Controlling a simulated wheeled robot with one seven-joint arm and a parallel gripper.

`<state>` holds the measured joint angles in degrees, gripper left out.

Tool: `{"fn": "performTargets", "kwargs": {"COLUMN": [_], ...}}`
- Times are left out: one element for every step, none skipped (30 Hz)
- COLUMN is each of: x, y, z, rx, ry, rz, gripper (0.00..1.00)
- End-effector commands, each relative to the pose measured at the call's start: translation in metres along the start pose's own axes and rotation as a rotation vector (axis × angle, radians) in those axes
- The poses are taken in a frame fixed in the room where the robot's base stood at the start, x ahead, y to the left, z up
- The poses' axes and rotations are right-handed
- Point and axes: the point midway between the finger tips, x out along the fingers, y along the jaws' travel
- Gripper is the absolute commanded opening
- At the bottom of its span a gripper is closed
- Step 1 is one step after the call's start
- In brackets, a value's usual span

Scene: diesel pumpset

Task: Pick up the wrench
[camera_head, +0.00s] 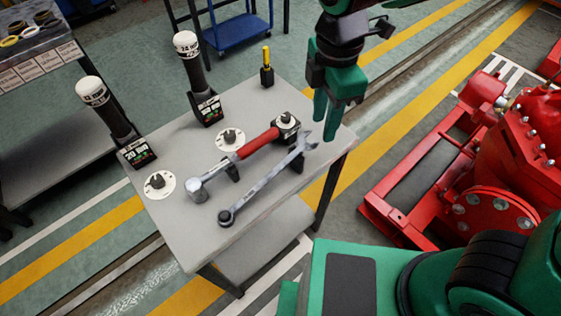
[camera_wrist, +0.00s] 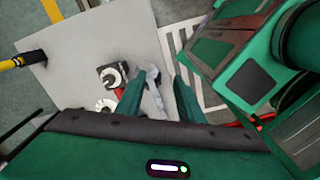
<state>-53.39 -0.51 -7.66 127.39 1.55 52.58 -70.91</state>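The wrench (camera_head: 262,182) is a silver combination spanner lying diagonally on the grey table (camera_head: 180,228). Its dark ring end is at the front and its open jaw end is at the back right. My gripper (camera_head: 327,118) is above the table's right side, near the jaw end, fingers pointing down. In the wrist view my gripper (camera_wrist: 157,97) is open and empty. The wrench (camera_wrist: 154,88) shows in the gap between the fingers, beyond them, and its lower part is hidden by the gripper body. The fingers appear apart from it.
A red-handled tool (camera_head: 258,144) lies close beside the wrench. Two upright black cylinders with white caps (camera_head: 186,45) (camera_head: 93,92) and a yellow-handled tool (camera_head: 266,66) stand toward the back and left. Red machinery (camera_head: 490,170) is right of the table.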

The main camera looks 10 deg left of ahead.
Motion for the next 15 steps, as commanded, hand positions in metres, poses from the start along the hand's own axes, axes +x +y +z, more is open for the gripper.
{"fn": "performTargets", "kwargs": {"x": [0.004, 0.005, 0.007, 0.008, 0.009, 0.01, 0.011, 0.012, 0.013, 0.014, 0.017, 0.021, 0.025, 0.03, 0.036], "y": [-0.001, -0.001, -0.002, -0.003, -0.004, -0.005, -0.005, -0.006, -0.007, -0.007, -0.008, -0.008, -0.008, -0.008, -0.008], "z": [-0.024, -0.035, -0.049, -0.057, -0.065, -0.074, -0.079, -0.083, -0.088, -0.09, -0.091, -0.092, -0.093, -0.093, -0.092], "rx": [-0.103, -0.155, -0.217, -0.258, -0.295, -0.336, -0.36, -0.38, -0.402, -0.412, -0.419, -0.425, -0.426, -0.427, -0.426], "ry": [0.0, 0.001, 0.001, 0.002, 0.003, 0.004, 0.005, 0.005, 0.005, 0.006, 0.005, 0.005, 0.005, 0.005, 0.004], "rz": [-0.002, -0.001, -0.002, -0.002, -0.001, -0.002, -0.002, -0.002, -0.002, -0.002, -0.003, -0.003, -0.004, -0.005, -0.005], "gripper": [0.35, 0.35, 0.35, 0.35, 0.35, 0.35, 0.35, 0.35, 0.35, 0.35, 0.35, 0.35, 0.35, 0.35, 0.35]}}
